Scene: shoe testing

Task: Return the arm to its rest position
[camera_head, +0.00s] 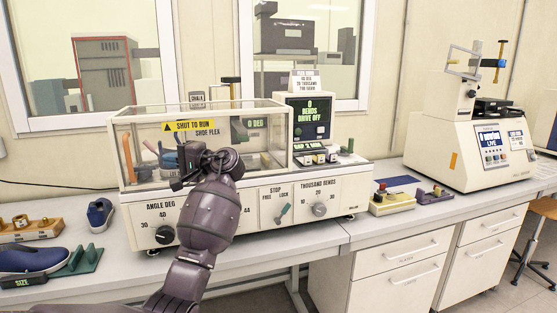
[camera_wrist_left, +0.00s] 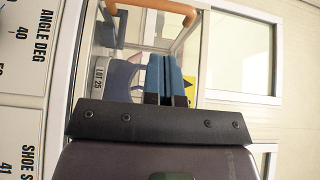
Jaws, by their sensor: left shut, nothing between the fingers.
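My left gripper (camera_head: 180,174) is in front of the left part of the shoe flex machine (camera_head: 262,190), at the height of its clear cover (camera_head: 225,112). Its blue fingers (camera_wrist_left: 168,78) are together in the left wrist view, with nothing between them. A blue-purple shoe (camera_wrist_left: 120,78) with a "LOT 25" tag (camera_wrist_left: 100,72) shows behind the fingers. An orange curved handle (camera_head: 128,158) is at the cover's left end; it also shows in the left wrist view (camera_wrist_left: 155,6). The display (camera_head: 311,117) reads 0 bends, drive off. My right gripper is not in view.
A dark blue shoe (camera_head: 30,261), a smaller blue shoe (camera_head: 100,214), a green stand (camera_head: 80,262) and a wooden block (camera_head: 28,230) are on the bench at left. Another test machine (camera_head: 470,145) stands at right. Small fixtures (camera_head: 392,203) sit between the machines.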

